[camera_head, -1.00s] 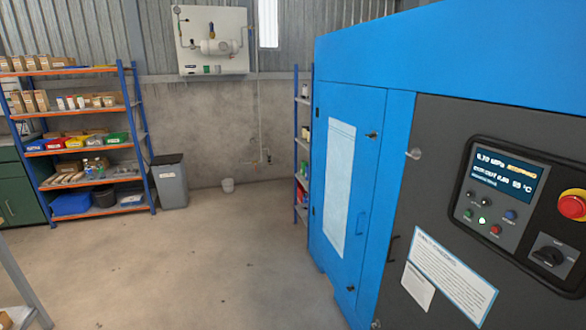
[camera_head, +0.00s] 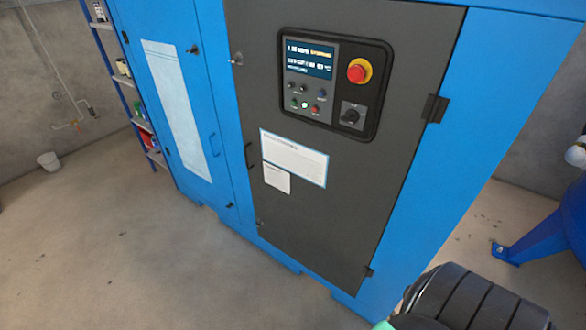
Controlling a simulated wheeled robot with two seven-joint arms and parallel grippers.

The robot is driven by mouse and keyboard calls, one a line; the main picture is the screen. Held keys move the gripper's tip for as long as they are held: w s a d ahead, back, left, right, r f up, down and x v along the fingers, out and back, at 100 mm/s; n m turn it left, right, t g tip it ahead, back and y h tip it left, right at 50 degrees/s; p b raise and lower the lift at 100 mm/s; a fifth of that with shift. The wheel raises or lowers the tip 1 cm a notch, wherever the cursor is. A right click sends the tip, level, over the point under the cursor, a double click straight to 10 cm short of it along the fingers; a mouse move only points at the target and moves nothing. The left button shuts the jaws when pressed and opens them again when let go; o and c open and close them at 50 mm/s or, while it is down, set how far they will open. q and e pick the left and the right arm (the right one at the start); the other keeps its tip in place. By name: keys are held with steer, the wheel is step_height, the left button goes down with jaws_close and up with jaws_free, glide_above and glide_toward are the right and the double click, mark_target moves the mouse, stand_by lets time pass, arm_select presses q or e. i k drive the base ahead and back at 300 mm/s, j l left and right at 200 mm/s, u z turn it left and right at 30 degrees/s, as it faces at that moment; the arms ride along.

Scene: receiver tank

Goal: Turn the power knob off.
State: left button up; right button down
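The power knob (camera_head: 351,116) is a black rotary knob on a grey square plate, at the lower right of the control panel (camera_head: 334,86) on the blue and dark grey machine. A red emergency button (camera_head: 357,71) on a yellow ring sits just above it. A lit display (camera_head: 310,60) and several small buttons are to its left. The knob's exact pointing direction is too small to tell. Neither gripper shows in the head view, and nothing touches the knob.
The machine's dark door (camera_head: 335,190) has a white label (camera_head: 293,157) and a hinge at its right edge. Open floor (camera_head: 150,265) lies in front. A black ribbed object (camera_head: 465,300), possibly part of my arm, shows at the lower right. A blue tank leg (camera_head: 530,240) stands at right.

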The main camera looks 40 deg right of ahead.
mark_target(352, 116)
steer(key=z, duration=1.6)
